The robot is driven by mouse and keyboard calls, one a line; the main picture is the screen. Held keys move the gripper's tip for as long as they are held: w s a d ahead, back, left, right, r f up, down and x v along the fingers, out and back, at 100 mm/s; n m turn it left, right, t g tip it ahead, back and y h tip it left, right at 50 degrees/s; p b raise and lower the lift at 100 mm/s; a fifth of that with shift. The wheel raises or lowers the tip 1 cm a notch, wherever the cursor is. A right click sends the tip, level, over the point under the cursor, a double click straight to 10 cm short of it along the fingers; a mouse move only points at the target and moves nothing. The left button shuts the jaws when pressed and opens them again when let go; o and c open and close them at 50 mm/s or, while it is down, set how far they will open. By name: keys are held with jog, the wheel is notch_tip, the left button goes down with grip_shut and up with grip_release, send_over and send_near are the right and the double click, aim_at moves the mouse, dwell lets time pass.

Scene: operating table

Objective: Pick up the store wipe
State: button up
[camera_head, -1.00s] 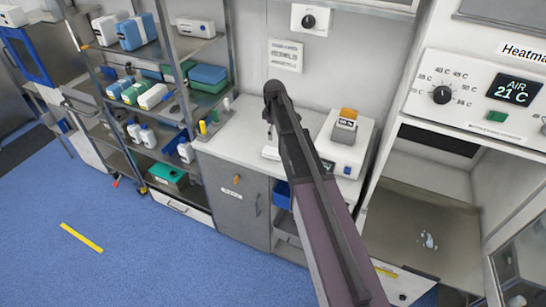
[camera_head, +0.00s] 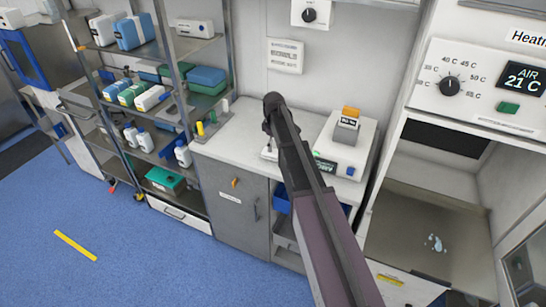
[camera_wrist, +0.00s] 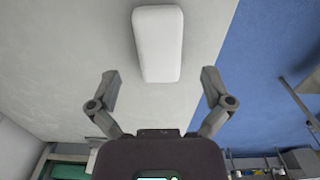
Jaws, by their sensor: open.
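I cannot pick out the store wipe for certain in either view. In the wrist view a plain white rounded block (camera_wrist: 158,45) shows beyond the fingers against a pale surface, and I cannot tell what it is. My gripper (camera_wrist: 159,85) is open, with its two fingers spread wide and nothing between them. The block is apart from the fingers, ahead of the gap.
A metal shelf rack (camera_head: 176,60) with boxes and bottles stands at the left. A white device (camera_head: 347,150) sits on the counter, right of my arm. An open heating cabinet (camera_head: 408,228) at the right has a clear puddle-like patch (camera_head: 435,243). The blue floor (camera_head: 130,255) is open at front left.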

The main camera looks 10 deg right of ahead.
aim_at(273, 154)
dwell(0.3)
jog(key=f+b, duration=0.3)
jog(key=shift+w+a+f+b, duration=0.25)
jog(key=shift+a+f+b, duration=0.05)
jog(key=shift+b, duration=0.05)
jog(key=shift+f+b, duration=0.75)
jog(key=shift+f, duration=0.05)
jog(key=c, duration=0.9)
